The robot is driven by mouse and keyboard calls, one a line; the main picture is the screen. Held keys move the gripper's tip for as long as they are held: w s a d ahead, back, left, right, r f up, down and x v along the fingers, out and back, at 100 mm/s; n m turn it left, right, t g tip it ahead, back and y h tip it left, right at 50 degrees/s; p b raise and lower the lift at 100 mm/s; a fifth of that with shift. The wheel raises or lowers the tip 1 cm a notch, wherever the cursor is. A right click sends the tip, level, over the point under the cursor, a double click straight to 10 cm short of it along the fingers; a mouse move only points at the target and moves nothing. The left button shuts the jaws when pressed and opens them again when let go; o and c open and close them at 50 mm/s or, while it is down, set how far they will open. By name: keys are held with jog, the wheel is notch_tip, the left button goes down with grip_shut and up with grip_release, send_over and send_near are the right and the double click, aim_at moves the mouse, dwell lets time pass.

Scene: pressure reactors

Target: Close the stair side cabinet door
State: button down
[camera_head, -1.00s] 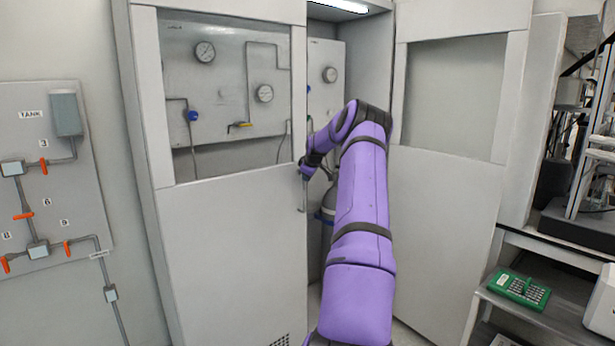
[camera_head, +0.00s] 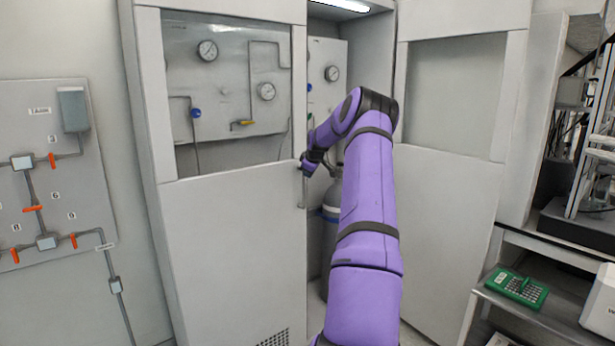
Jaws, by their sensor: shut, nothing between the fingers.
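The cabinet stands in the middle of the view. Its left door (camera_head: 232,235), with a window in its upper half, looks shut or nearly so. Its right door (camera_head: 445,215), with a pale window panel, stands swung open to the right. Between them the lit interior is open, with a gas cylinder (camera_head: 331,205) inside. My gripper (camera_head: 306,170) is shut and empty at the left door's inner edge, by its thin vertical handle (camera_head: 302,190). I cannot tell whether it touches the door. My purple arm hides part of the opening and of the right door.
A wall panel with pipes and orange valves (camera_head: 45,190) is at the left. A bench (camera_head: 540,310) with a green device (camera_head: 518,288) stands at the right. A dark-framed rack (camera_head: 585,150) is behind it.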

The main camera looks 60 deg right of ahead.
jog(key=s+d+v, duration=0.1)
jog(key=v, duration=0.6)
jog(key=shift+s+r, duration=0.3)
jog(key=shift+d, duration=0.1)
jog(key=w+a+r, duration=0.2)
jog(key=a+r, duration=0.1)
jog(key=a, duration=0.7)
jog(key=w+a+r+y, duration=0.15)
jog(key=a+r, duration=0.25)
jog(key=a, duration=0.6)
jog(key=w+a+r+h, duration=0.1)
jog(key=w+a+r, duration=0.2)
jog(key=a, duration=0.6)
jog(key=s+a+r, duration=0.2)
jog(key=a, duration=0.4)
jog(key=s+a+r, duration=0.1)
jog(key=a, duration=0.6)
jog(key=s+a+y, duration=0.2)
jog(key=s+a, duration=1.3)
jog(key=a, duration=0.3)
jog(key=s+a+f+m+y, duration=0.1)
jog(key=s+a+f, duration=0.1)
jog(key=s, duration=0.5)
jog(key=s+a+f, duration=0.3)
jog(key=s+a, duration=0.2)
jog(key=s, duration=0.2)
jog(key=shift+s+m+y, duration=0.35)
jog(key=shift+s+m, duration=0.05)
